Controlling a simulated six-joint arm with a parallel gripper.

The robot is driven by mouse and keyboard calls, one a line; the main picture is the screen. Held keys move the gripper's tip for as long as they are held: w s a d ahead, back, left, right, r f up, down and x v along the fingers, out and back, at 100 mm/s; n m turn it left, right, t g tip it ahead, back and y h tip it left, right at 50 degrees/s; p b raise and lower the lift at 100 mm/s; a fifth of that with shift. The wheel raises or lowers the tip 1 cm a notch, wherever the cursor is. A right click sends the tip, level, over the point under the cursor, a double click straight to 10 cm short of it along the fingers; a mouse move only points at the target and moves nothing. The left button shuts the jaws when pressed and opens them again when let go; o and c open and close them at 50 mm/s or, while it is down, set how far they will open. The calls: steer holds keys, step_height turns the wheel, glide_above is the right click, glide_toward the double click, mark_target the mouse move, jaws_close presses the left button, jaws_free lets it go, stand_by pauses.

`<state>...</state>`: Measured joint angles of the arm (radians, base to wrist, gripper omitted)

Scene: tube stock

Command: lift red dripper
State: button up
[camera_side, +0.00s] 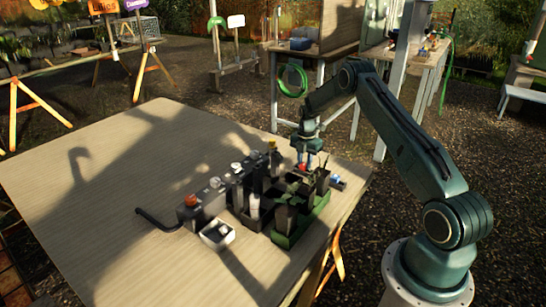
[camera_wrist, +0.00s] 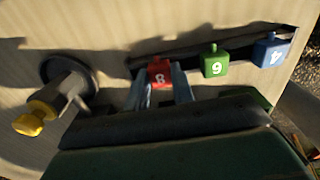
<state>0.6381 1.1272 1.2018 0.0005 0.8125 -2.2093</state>
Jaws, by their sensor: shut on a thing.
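The red dripper (camera_wrist: 160,72), marked 8, shows in the wrist view between the two fingers of my gripper (camera_wrist: 160,88). The gripper is shut on it. In the side view the red dripper is a small red spot (camera_side: 302,167) right under my gripper (camera_side: 304,158), at the back end of the dark trays. Its lower part is hidden, so I cannot tell whether it is clear of its seat.
A green block (camera_wrist: 214,62) marked 6 and a blue block (camera_wrist: 272,50) marked 4 sit to the right of the red one. A yellow-handled valve (camera_wrist: 38,117) is on the left. A white box (camera_side: 218,234) and dark trays (camera_side: 285,239) crowd the table's right; its left is clear.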

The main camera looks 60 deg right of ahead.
mark_target(304, 164)
steer(key=shift+r, duration=0.15)
step_height(304, 164, up, 20)
stand_by(0.7)
steer(key=shift+a, duration=0.1)
stand_by(0.4)
